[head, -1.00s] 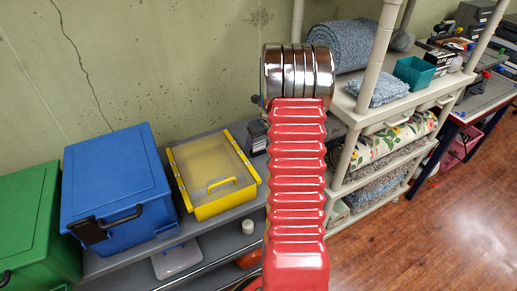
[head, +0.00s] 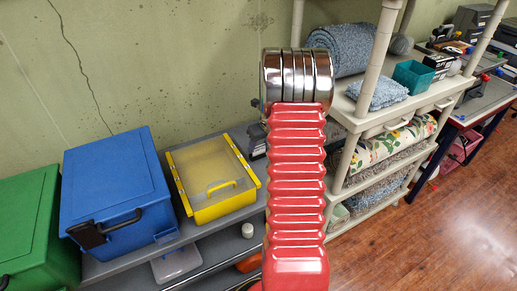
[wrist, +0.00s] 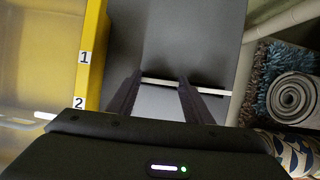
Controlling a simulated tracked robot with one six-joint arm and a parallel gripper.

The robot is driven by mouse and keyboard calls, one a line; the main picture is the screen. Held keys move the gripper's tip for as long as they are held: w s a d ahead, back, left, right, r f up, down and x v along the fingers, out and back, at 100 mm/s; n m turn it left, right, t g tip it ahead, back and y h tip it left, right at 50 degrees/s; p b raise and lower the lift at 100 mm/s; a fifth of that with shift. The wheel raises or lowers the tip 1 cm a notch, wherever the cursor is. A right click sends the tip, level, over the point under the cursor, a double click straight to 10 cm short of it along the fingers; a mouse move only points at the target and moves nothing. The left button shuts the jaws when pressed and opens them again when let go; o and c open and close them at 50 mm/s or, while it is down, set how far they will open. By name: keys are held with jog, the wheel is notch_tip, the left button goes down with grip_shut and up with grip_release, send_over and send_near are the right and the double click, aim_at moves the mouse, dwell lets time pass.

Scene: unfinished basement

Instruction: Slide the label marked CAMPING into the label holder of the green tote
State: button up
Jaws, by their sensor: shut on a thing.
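The green tote (head: 38,230) stands at the far left in the head view, lid on, cut off by the picture's edge. Its label holder cannot be made out. My gripper (wrist: 160,80) shows in the wrist view, its two dark fingers over grey shelf surface. A thin white strip (wrist: 163,82), seen nearly edge-on, crosses between the fingertips and runs out to the right. It appears to be the label, held by the fingers; no lettering is readable. In the head view my arm hides the gripper and the label.
A blue tote (head: 110,185) and a yellow tote (head: 205,170) stand on the grey shelf (head: 160,255). The yellow tote's numbered edge (wrist: 90,60) lies left of my fingers. A beige shelf unit (head: 365,125) with rugs stands right; wooden floor (head: 430,240) is clear.

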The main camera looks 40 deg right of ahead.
notch_tip(320, 180, up, 10)
dwell(0.5)
jog(key=shift+s, duration=0.1)
dwell(0.4)
